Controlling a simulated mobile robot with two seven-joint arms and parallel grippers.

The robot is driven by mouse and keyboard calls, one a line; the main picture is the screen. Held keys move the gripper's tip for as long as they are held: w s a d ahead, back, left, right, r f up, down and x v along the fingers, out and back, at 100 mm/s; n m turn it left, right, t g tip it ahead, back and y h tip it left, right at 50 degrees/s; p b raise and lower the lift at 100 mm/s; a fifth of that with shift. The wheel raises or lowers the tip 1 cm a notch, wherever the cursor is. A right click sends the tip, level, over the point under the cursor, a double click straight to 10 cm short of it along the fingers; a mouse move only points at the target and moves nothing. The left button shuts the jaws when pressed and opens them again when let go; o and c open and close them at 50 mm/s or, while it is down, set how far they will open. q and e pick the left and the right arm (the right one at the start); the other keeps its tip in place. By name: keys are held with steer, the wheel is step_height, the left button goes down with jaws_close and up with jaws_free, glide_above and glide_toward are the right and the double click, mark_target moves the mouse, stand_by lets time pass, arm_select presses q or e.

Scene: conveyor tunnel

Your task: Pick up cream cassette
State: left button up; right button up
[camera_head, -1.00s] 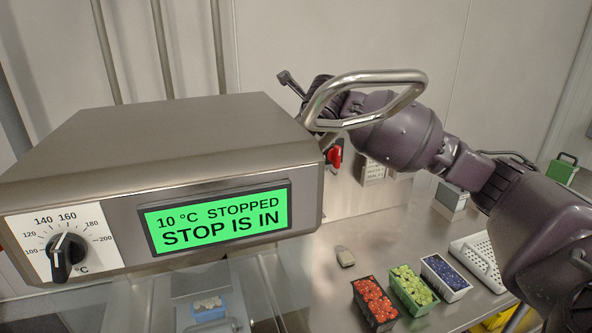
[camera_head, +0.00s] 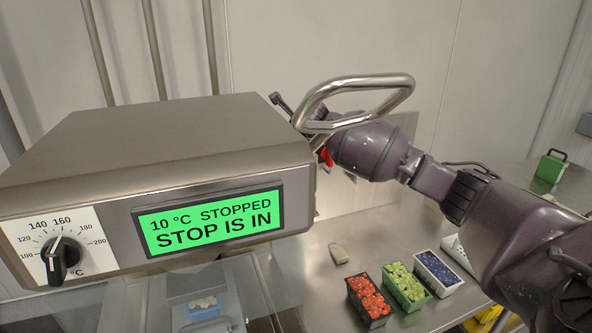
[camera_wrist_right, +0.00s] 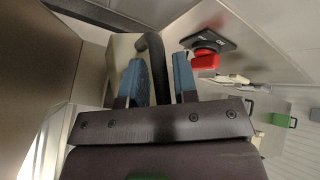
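The cream cassette (camera_wrist_right: 122,46) shows in the right wrist view as a beige block with a dark curved handle (camera_wrist_right: 156,68). My right gripper (camera_wrist_right: 160,76) is open there, its two blue fingers on either side of the handle with gaps visible. Whether a finger touches the handle cannot be told. In the head view my right arm reaches in from the right behind the steel hood, which hides the right fingertips and the cassette. My left gripper is not in view.
The steel hood (camera_head: 150,140) with a looped metal bar (camera_head: 365,82) stands close to my right wrist. A red knob (camera_wrist_right: 205,62) is right of the fingers. Berry punnets (camera_head: 405,286), a small beige object (camera_head: 338,254) and a green cassette (camera_head: 551,167) are on the steel counter.

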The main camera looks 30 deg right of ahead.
jaws_close()
steer(key=shift+r, duration=0.1)
stand_by(0.3)
step_height(320, 180, up, 20)
steer(key=shift+b, duration=0.45)
steer(key=shift+c, duration=2)
jaws_free()
jaws_close()
